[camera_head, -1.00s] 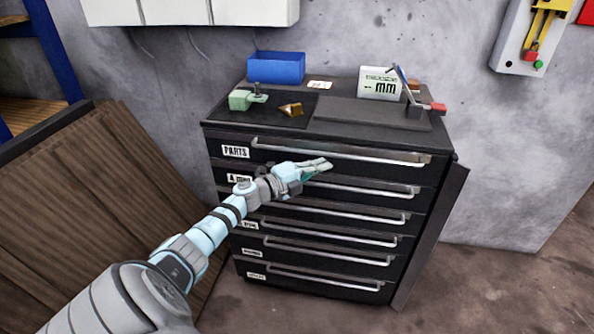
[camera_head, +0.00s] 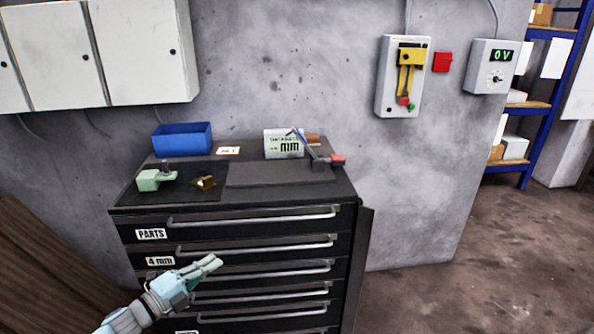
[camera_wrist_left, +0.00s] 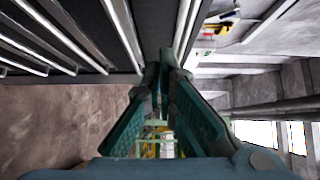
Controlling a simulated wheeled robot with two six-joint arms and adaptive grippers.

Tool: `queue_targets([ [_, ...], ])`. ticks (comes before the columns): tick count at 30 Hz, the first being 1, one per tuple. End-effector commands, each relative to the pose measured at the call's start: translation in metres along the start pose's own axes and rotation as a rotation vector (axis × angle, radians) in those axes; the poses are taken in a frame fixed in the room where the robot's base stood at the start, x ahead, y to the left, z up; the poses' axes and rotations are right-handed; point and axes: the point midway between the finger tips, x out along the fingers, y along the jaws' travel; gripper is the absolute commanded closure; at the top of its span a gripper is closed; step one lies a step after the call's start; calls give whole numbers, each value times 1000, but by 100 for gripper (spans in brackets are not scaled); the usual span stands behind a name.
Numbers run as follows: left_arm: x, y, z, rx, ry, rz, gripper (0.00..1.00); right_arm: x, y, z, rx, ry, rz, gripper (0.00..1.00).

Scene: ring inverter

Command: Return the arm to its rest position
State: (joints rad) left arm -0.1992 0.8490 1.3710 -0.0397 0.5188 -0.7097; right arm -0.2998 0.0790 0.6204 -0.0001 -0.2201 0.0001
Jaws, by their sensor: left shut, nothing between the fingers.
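My left gripper (camera_head: 210,266) is shut and empty in the head view, in front of the upper drawers of the black drawer cabinet (camera_head: 245,236). Its arm comes in from the bottom left. The left wrist view shows its two green fingers (camera_wrist_left: 160,75) meeting at the tips, with the drawer fronts and their bright handles at upper left. From these views I cannot tell the gap between the gripper and the drawer fronts. All visible drawers look closed. My right gripper is not in view.
On the cabinet top are a blue bin (camera_head: 182,138), a green clamp-like part (camera_head: 150,180), a small brass piece (camera_head: 204,182) and a white display (camera_head: 283,144). Wooden panels (camera_head: 45,270) lean at left. Wall boxes (camera_head: 403,78) hang behind. Floor at right is clear.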

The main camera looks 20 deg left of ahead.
Motion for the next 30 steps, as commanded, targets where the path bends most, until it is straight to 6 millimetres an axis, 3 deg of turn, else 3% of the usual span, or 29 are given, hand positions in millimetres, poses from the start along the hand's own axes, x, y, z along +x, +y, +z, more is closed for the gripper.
queue_targets([
  [5, -1, 3, 3, -35, -11, 9, 100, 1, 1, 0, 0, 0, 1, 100],
  [8, -9, 28, 31, -163, -125, 91, 100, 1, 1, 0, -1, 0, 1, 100],
  [11, -43, 94, 68, -374, -353, 217, 100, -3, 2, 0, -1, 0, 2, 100],
  [12, -66, 128, 76, -480, -464, 272, 100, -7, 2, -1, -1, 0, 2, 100],
  [14, -107, 183, 74, -638, -634, 356, 100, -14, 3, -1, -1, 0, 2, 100],
  [15, -136, 218, 65, -735, -740, 411, 100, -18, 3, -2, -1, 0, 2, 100],
  [17, -179, 265, 40, -861, -889, 492, 100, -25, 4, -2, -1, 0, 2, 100],
  [18, -208, 293, 16, -941, -979, 547, 100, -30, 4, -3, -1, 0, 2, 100],
  [20, -249, 328, -26, -1045, -1104, 631, 100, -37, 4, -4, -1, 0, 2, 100],
  [21, -275, 346, -58, -1104, -1179, 689, 100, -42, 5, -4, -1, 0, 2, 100],
  [25, -336, 380, -165, -1237, -1327, 863, 100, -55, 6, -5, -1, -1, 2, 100],
  [27, -350, 385, -211, -1285, -1348, 923, 100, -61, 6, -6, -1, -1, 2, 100],
  [30, -353, 385, -252, -1333, -1347, 960, 100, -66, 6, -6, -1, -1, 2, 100],
])
